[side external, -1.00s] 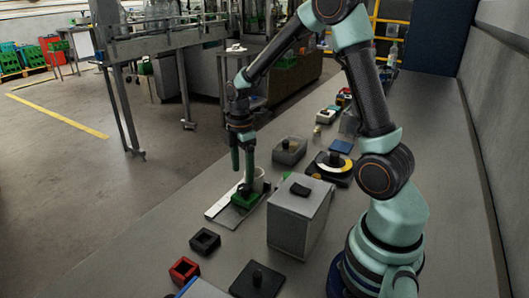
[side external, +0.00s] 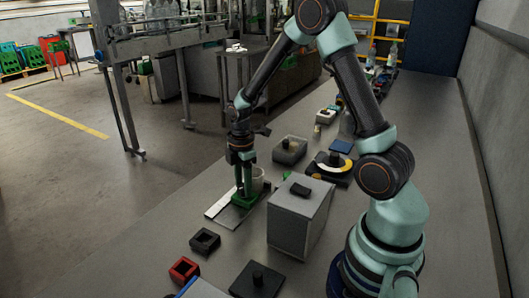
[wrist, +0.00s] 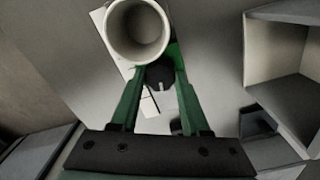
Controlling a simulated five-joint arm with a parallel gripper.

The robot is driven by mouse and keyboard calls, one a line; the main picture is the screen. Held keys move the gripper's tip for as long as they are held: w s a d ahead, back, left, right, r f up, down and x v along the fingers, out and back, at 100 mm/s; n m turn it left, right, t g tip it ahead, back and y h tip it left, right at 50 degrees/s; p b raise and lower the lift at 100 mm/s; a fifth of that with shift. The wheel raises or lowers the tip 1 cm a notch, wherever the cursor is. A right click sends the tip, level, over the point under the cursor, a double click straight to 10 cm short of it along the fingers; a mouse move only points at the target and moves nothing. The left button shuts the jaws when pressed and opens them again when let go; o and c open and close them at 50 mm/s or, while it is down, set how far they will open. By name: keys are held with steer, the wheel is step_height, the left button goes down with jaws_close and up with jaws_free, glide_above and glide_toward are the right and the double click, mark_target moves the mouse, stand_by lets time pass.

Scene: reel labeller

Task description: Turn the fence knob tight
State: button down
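The fence knob (wrist: 160,76) is dark and round with a pale pointer mark. In the wrist view it lies between the two green fingertips of my gripper (wrist: 159,68), close to both. I cannot tell whether they press on it. In the side view my gripper (side external: 243,188) points straight down at the green fence (side external: 238,202) on a flat plate (side external: 222,210), and its fingers hide the knob. A white, hollow cylinder (side external: 258,184) stands right beside the fingers. In the wrist view this cylinder (wrist: 164,40) shows its open end above the knob.
A tall grey box (side external: 299,220) with a black top piece stands close to the right. A grey box with a knob (side external: 289,150) and a round yellow-and-white dial (side external: 332,163) stand behind. Black (side external: 205,241) and red (side external: 184,270) square frames lie in front. The bench's left strip is clear.

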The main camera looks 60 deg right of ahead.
steer(key=m, duration=0.4)
steer(key=shift+m, duration=0.4)
steer(key=shift+c, duration=1.9)
jaws_free()
